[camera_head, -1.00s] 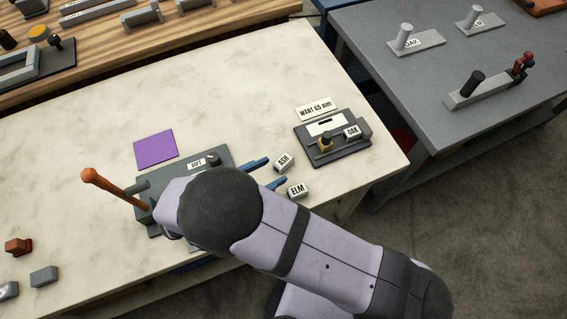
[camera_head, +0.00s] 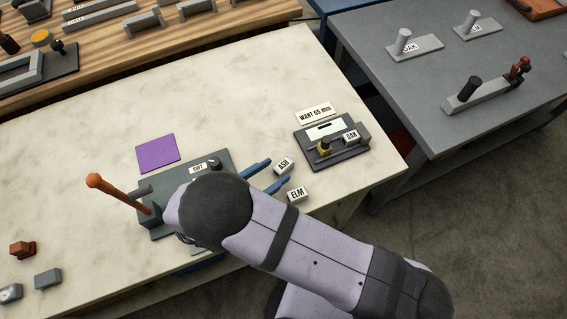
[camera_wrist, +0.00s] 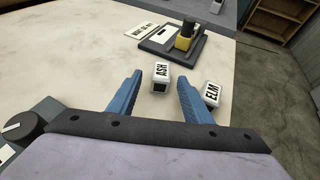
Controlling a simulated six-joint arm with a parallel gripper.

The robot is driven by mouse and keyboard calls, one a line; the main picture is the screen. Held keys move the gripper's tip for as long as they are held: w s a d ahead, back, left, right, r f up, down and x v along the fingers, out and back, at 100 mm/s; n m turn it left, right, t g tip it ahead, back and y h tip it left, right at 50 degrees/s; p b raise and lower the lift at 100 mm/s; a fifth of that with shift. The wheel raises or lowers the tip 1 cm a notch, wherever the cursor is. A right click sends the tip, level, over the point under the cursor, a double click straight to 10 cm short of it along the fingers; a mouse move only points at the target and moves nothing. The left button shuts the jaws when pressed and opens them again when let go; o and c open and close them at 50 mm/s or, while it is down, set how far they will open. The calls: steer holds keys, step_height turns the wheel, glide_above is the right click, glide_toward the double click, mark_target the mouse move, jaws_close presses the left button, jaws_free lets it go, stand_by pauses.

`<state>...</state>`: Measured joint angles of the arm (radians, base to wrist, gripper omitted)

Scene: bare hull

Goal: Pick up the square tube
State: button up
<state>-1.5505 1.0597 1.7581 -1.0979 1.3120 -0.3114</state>
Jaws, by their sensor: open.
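Short white blocks with square sections lie on the pale table. One marked ASH (camera_head: 283,166) also shows in the wrist view (camera_wrist: 160,77) with a dark, seemingly hollow end. One marked ELM (camera_head: 297,194) lies just right of it, also in the wrist view (camera_wrist: 211,94). I cannot tell for certain which is the square tube. My gripper (camera_head: 277,170) has blue fingers, spread and empty. In the wrist view its fingertips (camera_wrist: 160,92) straddle the ASH block's line, with ELM outside the right finger.
The dark fixture (camera_head: 332,160) with a yellow part stands beyond the blocks, by a "WANT 65 mm" card (camera_head: 316,113). A dark device with an orange lever (camera_head: 120,194) stands left of my gripper. A purple sheet (camera_head: 157,154) lies behind it. The table's middle is clear.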

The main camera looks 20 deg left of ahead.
mark_target(279, 169)
steer(key=shift+p+x, duration=0.4)
steer(key=shift+x, duration=1.25)
steer(key=shift+d, duration=0.1)
steer(key=c, duration=1.1)
steer(key=shift+r, duration=0.1)
steer(key=shift+c, duration=0.2)
steer(key=shift+r, duration=0.1)
steer(key=shift+r+b, duration=0.85)
steer(key=shift+r, duration=4.05)
